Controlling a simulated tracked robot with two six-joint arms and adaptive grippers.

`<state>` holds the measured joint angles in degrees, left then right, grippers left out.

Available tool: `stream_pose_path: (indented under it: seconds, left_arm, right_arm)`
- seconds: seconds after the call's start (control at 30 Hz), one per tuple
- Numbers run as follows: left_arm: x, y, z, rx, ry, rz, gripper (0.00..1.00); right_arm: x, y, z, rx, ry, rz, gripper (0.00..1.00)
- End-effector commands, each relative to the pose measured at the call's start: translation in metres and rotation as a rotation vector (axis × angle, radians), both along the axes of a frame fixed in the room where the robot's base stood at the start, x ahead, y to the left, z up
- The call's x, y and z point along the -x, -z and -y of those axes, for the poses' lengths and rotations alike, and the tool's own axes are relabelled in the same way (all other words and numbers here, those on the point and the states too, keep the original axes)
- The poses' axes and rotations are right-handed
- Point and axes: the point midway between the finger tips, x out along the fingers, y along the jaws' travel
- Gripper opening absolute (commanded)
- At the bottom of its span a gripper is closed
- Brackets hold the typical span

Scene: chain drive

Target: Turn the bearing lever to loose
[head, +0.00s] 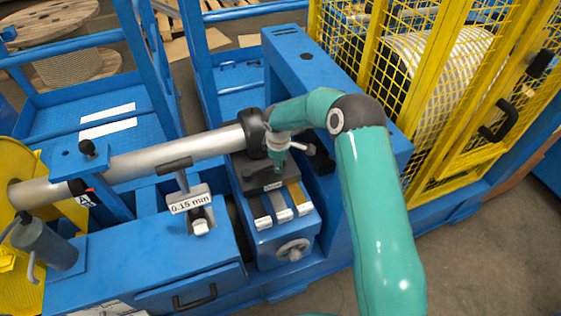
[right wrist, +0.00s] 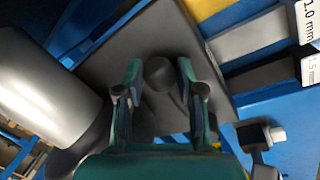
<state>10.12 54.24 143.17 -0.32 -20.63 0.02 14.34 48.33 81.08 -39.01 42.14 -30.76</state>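My right gripper (head: 279,160) reaches down over a dark grey block (head: 258,180) beside the silver shaft (head: 175,155) and its black bearing housing (head: 254,130). In the right wrist view its two green fingers (right wrist: 160,75) stand apart, one on each side of a dark round knob (right wrist: 160,72) on the dark plate (right wrist: 205,82). Narrow gaps seem to show beside the knob; contact cannot be told. I cannot tell whether this knob belongs to the bearing lever. A small white label (head: 273,186) on the block is too small to read. My left gripper is not in view.
Shim slots with white tabs (head: 283,215) and a handwheel (head: 293,249) lie in front of the block. A tag reading 0.15 mm (head: 189,203) stands left. A yellow mesh guard (head: 430,90) bounds the right.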

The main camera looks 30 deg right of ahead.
Motion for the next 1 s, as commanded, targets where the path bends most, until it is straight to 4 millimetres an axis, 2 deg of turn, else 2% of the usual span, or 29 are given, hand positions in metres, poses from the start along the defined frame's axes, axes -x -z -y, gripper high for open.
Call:
stream_pose_path:
  seconds: [0.03,0.17,0.2,0.47,0.67,1.0]
  left_arm:
    - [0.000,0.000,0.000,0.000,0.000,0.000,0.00]
    - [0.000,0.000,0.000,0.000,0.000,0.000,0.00]
    - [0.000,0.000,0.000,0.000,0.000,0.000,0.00]
    - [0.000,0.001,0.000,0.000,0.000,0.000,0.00]
    - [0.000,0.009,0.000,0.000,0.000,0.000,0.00]
    - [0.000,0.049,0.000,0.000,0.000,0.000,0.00]
  right_arm:
    - [0.000,0.000,0.000,0.000,0.000,0.000,0.24]
    - [0.000,0.000,0.000,0.000,0.000,0.000,0.03]
    - [0.000,0.000,0.000,0.000,0.000,0.000,0.00]
    - [0.000,0.000,0.000,0.000,0.002,0.000,0.00]
    - [0.004,0.002,-0.002,0.000,0.035,0.001,0.00]
    - [0.024,0.005,-0.010,0.001,0.231,0.004,0.00]
